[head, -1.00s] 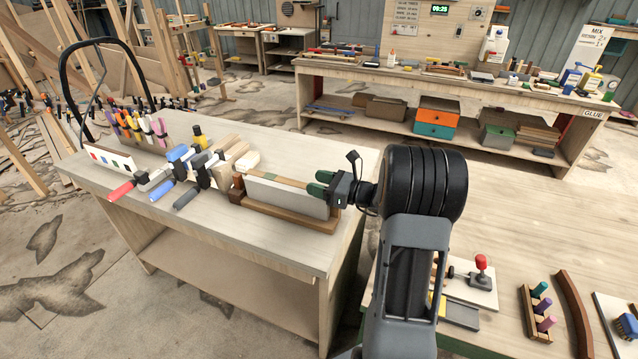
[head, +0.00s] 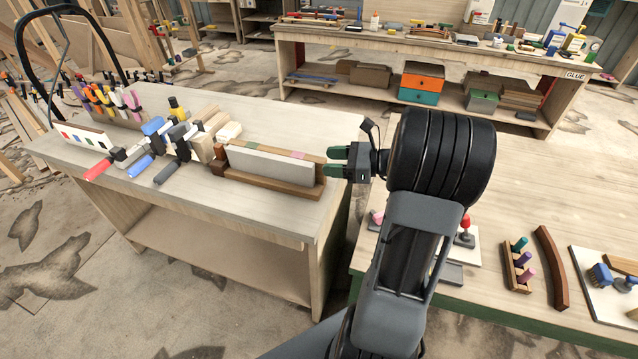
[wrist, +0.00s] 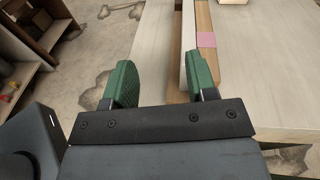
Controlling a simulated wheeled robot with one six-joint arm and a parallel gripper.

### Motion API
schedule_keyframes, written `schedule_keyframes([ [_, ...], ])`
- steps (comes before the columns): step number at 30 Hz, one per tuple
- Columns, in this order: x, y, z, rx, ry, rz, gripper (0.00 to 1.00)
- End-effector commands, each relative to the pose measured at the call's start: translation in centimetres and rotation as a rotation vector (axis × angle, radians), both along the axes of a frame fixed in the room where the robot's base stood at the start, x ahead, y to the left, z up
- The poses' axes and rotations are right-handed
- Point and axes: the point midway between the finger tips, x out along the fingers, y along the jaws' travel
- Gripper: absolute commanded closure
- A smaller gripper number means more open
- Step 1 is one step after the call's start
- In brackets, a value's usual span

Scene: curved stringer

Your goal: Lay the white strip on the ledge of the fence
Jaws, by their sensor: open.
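The white strip (head: 270,168) is a pale, long panel standing on its long edge on the brown ledge of the fence (head: 262,187). The fence's wooden back rises behind it, with green and pink marks along its top. My gripper (head: 328,162) is open and empty at the right end of the fence, just off the strip's end. In the wrist view my two green fingers (wrist: 160,80) are spread apart. There the strip (wrist: 188,40) runs away beyond the right finger, between the ledge and the fence's back. The right finger hides part of the near end.
Several clamps (head: 150,150) with coloured handles and wooden blocks (head: 213,130) lie left of the fence. A second bench (head: 400,225) on the right holds a peg rack (head: 518,266) and a curved brown piece (head: 551,266). The front bench top (head: 130,180) is partly clear.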

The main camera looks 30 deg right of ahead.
Motion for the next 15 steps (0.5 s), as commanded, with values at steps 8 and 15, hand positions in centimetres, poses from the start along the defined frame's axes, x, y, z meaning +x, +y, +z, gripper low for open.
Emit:
schedule_keyframes([
  [8,-7.5,13.7,-1.7,-0.879,-0.168,0.707,0.48],
  [15,-12.1,15.0,-1.9,-1.559,-0.551,1.221,0.48],
])
